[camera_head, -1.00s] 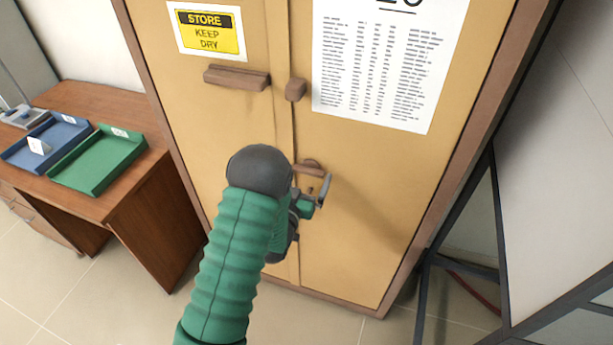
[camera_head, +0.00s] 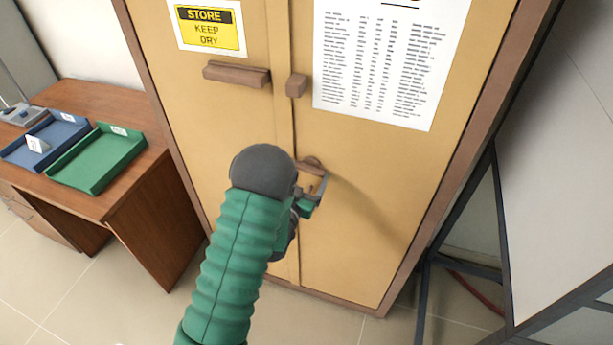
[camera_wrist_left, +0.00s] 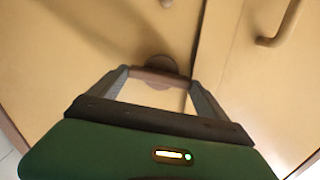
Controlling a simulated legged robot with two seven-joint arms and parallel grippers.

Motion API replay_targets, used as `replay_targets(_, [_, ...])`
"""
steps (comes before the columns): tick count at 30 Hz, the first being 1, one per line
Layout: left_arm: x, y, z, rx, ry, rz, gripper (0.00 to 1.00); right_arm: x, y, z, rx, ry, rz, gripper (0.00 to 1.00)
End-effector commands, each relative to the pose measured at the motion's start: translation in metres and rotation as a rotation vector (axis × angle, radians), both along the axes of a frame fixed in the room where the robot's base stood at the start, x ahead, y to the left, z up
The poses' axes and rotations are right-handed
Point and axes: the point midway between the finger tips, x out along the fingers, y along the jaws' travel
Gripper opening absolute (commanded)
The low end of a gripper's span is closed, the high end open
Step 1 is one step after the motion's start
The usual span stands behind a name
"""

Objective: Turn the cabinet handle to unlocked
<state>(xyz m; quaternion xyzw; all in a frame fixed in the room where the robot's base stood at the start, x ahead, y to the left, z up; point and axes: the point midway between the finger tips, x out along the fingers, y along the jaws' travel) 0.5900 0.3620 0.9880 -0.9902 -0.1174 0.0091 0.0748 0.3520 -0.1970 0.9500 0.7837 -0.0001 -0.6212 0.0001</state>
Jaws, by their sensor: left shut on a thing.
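The tan cabinet (camera_head: 350,230) stands ahead with its two doors closed. Its turning handle (camera_head: 311,168) is a small brown bar on a round base, low on the right door near the seam. It lies about level. My left gripper (camera_head: 312,181) is at this handle, partly hidden behind my green arm. In the left wrist view the handle (camera_wrist_left: 160,77) spans between the two fingers of my left gripper (camera_wrist_left: 160,84), which are shut on its ends. My right gripper is not in view.
A brown pull bar (camera_head: 237,75) and a small brown block (camera_head: 296,86) sit higher on the doors. A wooden desk (camera_head: 140,190) with a blue tray (camera_head: 62,132) and a green tray (camera_head: 82,175) stands left. A dark metal frame (camera_head: 424,290) stands right.

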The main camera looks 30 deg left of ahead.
Motion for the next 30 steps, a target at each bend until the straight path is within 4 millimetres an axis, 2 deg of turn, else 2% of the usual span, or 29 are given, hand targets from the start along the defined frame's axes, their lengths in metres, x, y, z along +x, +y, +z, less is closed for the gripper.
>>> replay_targets(12, [0.0, -0.002, -0.005, 0.362, 0.088, -0.001, 0.47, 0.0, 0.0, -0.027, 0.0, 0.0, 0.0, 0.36])
replay_targets(30, [0.001, -0.004, -0.006, 0.917, 0.223, -0.005, 0.47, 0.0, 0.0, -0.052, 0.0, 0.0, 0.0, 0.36])
